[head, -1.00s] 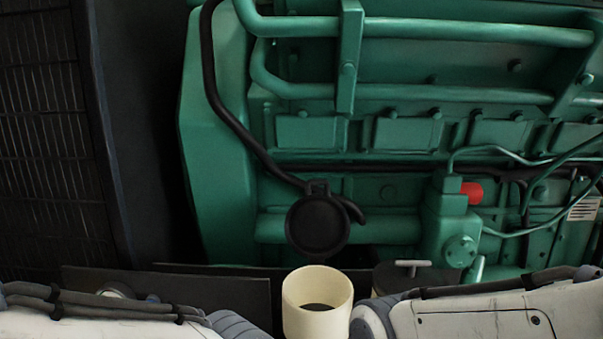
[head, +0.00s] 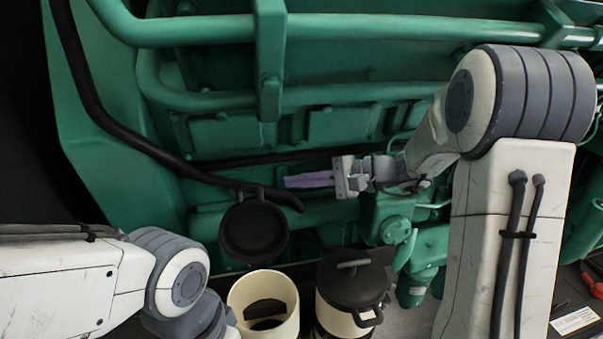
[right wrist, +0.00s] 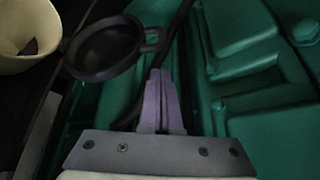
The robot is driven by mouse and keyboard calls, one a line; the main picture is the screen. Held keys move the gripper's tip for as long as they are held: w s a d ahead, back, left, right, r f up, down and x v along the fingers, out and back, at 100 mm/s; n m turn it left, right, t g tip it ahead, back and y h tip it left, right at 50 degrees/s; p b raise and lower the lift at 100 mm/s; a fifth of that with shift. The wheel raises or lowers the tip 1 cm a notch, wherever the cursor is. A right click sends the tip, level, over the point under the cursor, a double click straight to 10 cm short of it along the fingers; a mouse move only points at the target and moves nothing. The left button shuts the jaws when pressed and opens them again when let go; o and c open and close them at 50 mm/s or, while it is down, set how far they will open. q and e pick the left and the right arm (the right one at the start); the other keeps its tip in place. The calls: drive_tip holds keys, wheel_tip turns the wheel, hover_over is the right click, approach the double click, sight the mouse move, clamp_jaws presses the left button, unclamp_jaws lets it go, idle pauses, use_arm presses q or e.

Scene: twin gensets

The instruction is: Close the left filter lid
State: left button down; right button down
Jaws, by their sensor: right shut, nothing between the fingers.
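The left filter lid (head: 254,232) is a round black cap, standing open and tilted up on its hinge behind the cream filter cup (head: 263,304), whose mouth is uncovered. My right gripper (head: 288,181) is shut and empty, its purple fingers pointing left, just above and to the right of the lid's hinge side. In the right wrist view the lid (right wrist: 104,48) lies ahead and left of the fingers (right wrist: 160,75), and the cup (right wrist: 25,35) is at the upper left. I cannot tell whether the fingers touch the lid. The left gripper is not in view.
A second cream filter with its black lid (head: 352,280) closed stands right of the open cup. The green engine block (head: 215,225) with pipes and a black hose (head: 150,150) fills the space behind. My left forearm is at the lower left.

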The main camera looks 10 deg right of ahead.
drive_tip(key=p+x, duration=0.2)
drive_tip(key=x, duration=0.4)
drive_tip(key=shift+a, duration=0.4)
drive_tip(key=shift+f, duration=0.1)
